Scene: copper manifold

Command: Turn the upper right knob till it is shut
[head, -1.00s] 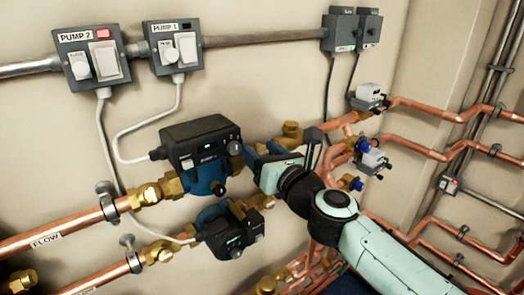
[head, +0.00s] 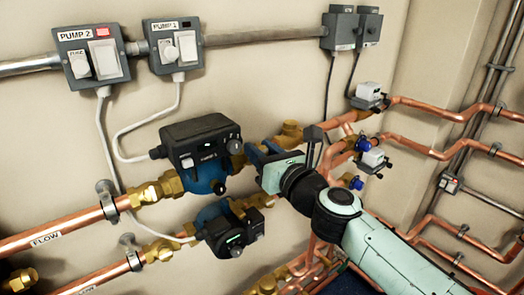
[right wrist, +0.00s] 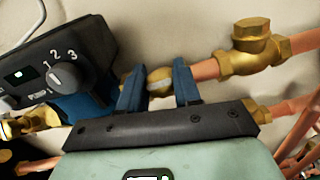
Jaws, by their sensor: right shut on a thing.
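The upper right knob (right wrist: 159,83), a small brass and grey valve part, is on the copper line just right of the upper pump (head: 200,145). In the right wrist view it lies between the two blue fingers of my right gripper (right wrist: 159,88), which is shut on it. In the head view my right gripper (head: 264,153) reaches in from the lower right and hides the knob. Part of the knob is behind the fingers in the wrist view too, so its exact angle is hard to tell. My left gripper is not in view.
A brass check valve (right wrist: 247,45) is up and right of the gripper. The lower pump (head: 232,232) is below left. Grey actuators (head: 374,160) with blue parts stand close on the right among copper pipes. Pump switch boxes (head: 90,58) are on the wall.

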